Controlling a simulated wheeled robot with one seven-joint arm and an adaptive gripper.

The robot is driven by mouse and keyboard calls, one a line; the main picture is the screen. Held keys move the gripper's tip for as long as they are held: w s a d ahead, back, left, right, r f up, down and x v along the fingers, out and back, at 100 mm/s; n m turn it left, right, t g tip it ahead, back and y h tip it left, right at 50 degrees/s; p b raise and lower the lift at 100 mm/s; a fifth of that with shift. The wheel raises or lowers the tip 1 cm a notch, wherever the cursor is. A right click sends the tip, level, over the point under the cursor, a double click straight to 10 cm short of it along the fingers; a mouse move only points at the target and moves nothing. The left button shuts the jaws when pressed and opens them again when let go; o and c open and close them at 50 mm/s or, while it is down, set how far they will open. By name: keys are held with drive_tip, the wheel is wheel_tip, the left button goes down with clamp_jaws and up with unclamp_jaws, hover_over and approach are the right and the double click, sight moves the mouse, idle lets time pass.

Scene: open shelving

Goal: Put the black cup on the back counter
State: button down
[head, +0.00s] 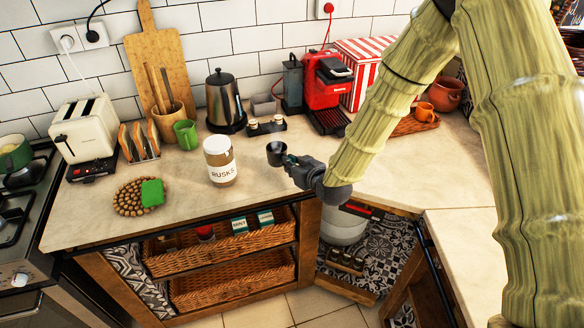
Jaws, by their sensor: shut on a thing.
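The black cup (276,154) is small and dark, and it shows at the tip of my gripper (288,161) near the middle of the picture. My gripper comes in from the right and is shut on the cup's right side. The cup looks upright. It appears over the front part of the back counter (250,190), to the right of the rusks jar. I cannot tell whether its base touches the counter. The fingertips are small and partly hidden.
The rusks jar (220,161) stands close left of the cup. Behind are a kettle (225,101), small jars in a holder (267,126) and a red coffee machine (326,88). A toaster (86,130) and green mug (186,134) stand left.

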drive_tip(key=shift+w+d, duration=0.1)
drive_tip(key=shift+w, duration=0.45)
drive_tip(key=shift+f+p, duration=0.8)
drive_tip(key=shift+f, duration=1)
drive_tip(key=shift+f, duration=0.2)
drive_tip(key=c, duration=1.6)
unclamp_jaws()
drive_tip(key=shift+r, duration=0.1)
drive_tip(key=shift+r, duration=0.15)
drive_tip(key=b+v, duration=0.3)
drive_tip(key=v, duration=0.9)
